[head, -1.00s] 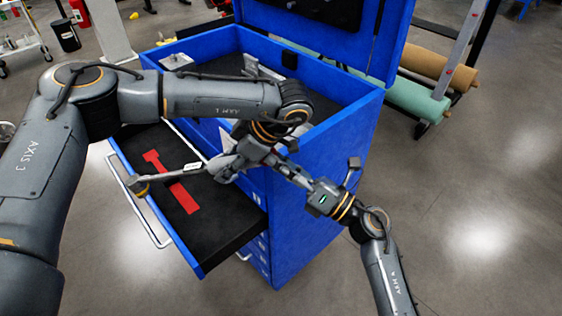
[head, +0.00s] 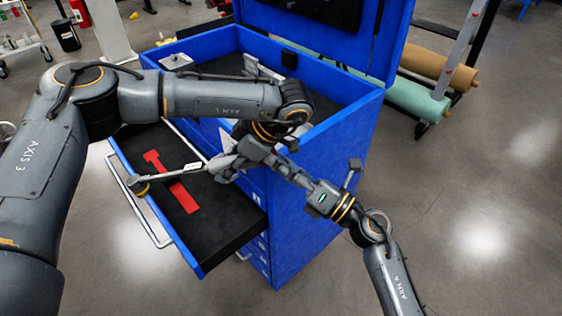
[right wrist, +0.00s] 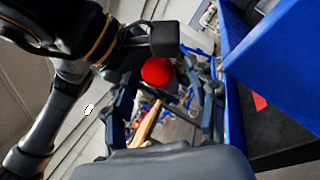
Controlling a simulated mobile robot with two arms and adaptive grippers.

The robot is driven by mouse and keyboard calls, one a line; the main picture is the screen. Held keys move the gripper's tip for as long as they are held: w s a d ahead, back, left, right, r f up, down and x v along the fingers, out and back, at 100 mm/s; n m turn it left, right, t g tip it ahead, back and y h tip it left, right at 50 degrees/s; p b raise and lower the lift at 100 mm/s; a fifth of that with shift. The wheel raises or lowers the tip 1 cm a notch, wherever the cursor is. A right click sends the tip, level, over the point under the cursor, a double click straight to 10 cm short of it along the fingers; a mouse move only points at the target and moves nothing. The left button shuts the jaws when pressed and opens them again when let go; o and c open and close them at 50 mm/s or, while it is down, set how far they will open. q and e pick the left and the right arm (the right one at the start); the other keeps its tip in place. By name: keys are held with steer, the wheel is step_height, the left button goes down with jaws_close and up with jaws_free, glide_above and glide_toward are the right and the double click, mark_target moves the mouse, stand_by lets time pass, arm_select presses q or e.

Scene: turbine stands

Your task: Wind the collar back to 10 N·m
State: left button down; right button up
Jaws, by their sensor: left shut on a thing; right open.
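A grey torque wrench (head: 165,177) is held over the open drawer, its round head (head: 139,188) to the left. A white label or scale (head: 193,166) shows on its shaft. My left gripper (head: 222,170) is shut on the wrench near its handle end. My right gripper (head: 277,163) reaches in from the right, close to the left one, and is open. In the right wrist view a red round end (right wrist: 157,71) shows beyond my open right fingers (right wrist: 165,108), probably the wrench's handle end; contact cannot be told. The collar reading is too small to read.
The blue tool cabinet (head: 325,185) has its drawer (head: 225,215) pulled out, with a red wrench-shaped marking (head: 180,190) on the dark liner. Its raised lid (head: 395,40) stands behind. Rolls on a rack (head: 420,98) stand at back right. The floor at right is clear.

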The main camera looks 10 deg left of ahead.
steer(key=v, duration=1.2)
steer(key=shift+w+f, duration=0.1)
steer(key=shift+w, duration=0.05)
